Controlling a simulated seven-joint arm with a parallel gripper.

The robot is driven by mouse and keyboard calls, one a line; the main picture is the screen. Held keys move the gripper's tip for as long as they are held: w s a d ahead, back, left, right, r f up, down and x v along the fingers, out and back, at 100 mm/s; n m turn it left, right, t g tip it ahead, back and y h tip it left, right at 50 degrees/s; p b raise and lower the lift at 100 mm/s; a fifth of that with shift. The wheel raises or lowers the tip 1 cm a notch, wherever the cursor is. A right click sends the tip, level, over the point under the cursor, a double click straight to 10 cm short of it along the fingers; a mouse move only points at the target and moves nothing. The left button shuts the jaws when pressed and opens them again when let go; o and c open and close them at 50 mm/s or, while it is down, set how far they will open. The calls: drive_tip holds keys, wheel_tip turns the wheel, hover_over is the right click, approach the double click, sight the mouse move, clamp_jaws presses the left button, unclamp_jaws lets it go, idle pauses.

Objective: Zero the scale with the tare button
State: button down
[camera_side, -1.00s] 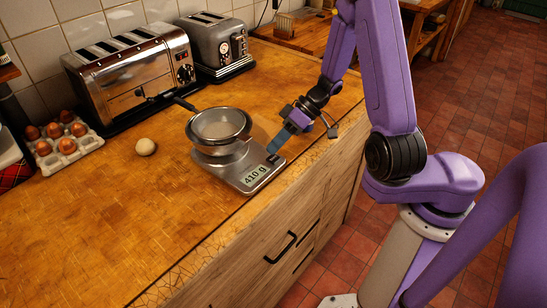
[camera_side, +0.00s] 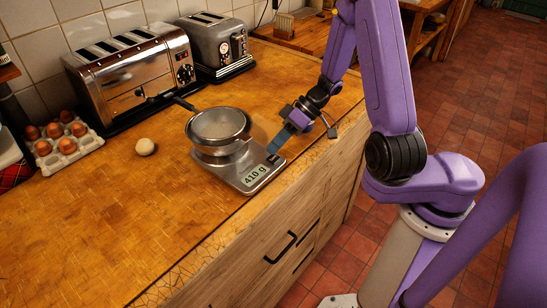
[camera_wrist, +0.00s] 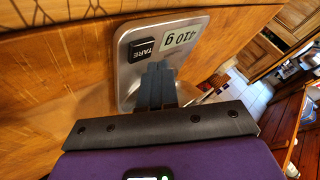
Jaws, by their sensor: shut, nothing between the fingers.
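The silver kitchen scale (camera_side: 222,172) stands near the counter's front edge, and its display (camera_side: 255,175) reads 410 g. A round metal pan or sieve (camera_side: 218,128) with a dark handle sits on it. The black TARE button (camera_wrist: 142,48) shows in the wrist view beside the display (camera_wrist: 180,38); in the side view the fingers partly cover this corner. My gripper (camera_side: 273,149) is shut and empty, pointing down at the scale's button corner. In the wrist view my fingertips (camera_wrist: 158,68) lie close beside the button. I cannot tell whether they touch the scale.
A chrome toaster (camera_side: 135,75) and a grey toaster (camera_side: 215,45) stand along the tiled wall. A pale round ball or egg (camera_side: 145,147) and an egg tray (camera_side: 65,147) are at the left. The counter's front left is clear.

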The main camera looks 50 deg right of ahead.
sight(276, 157)
drive_tip(key=shift+f, duration=0.1)
drive_tip(key=shift+f, duration=0.3)
drive_tip(key=shift+f, duration=0.4)
idle(0.6)
drive_tip(key=shift+r, duration=0.85)
drive_tip(key=shift+r, duration=2.5)
drive_tip(key=shift+a, duration=0.1)
